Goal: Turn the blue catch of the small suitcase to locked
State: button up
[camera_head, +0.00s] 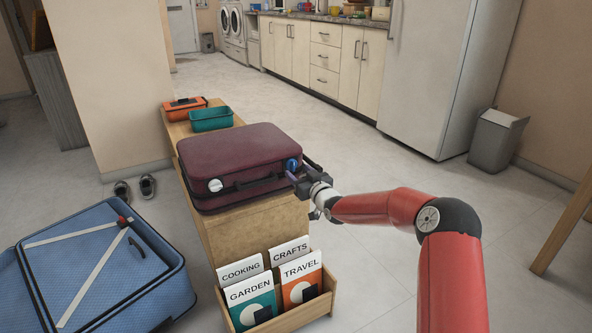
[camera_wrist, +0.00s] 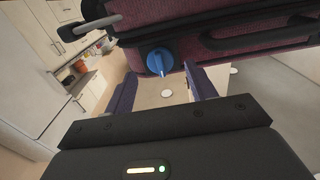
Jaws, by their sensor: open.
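The small suitcase (camera_head: 238,160) is maroon and lies flat and closed on a wooden bench (camera_head: 245,226). Its blue catch (camera_head: 292,164) is at the right end of its front face, and a white catch (camera_head: 215,185) is at the left end. My gripper (camera_head: 303,176) is open at the suitcase's right front corner.
A book box (camera_head: 285,321) stands at the bench's near end. A teal bin (camera_head: 211,119) and an orange case (camera_head: 184,104) sit behind the suitcase. A large blue suitcase (camera_head: 95,270) lies at left.

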aim_at(294, 168)
jog(key=shift+x, duration=1.55)
jog(key=c, duration=1)
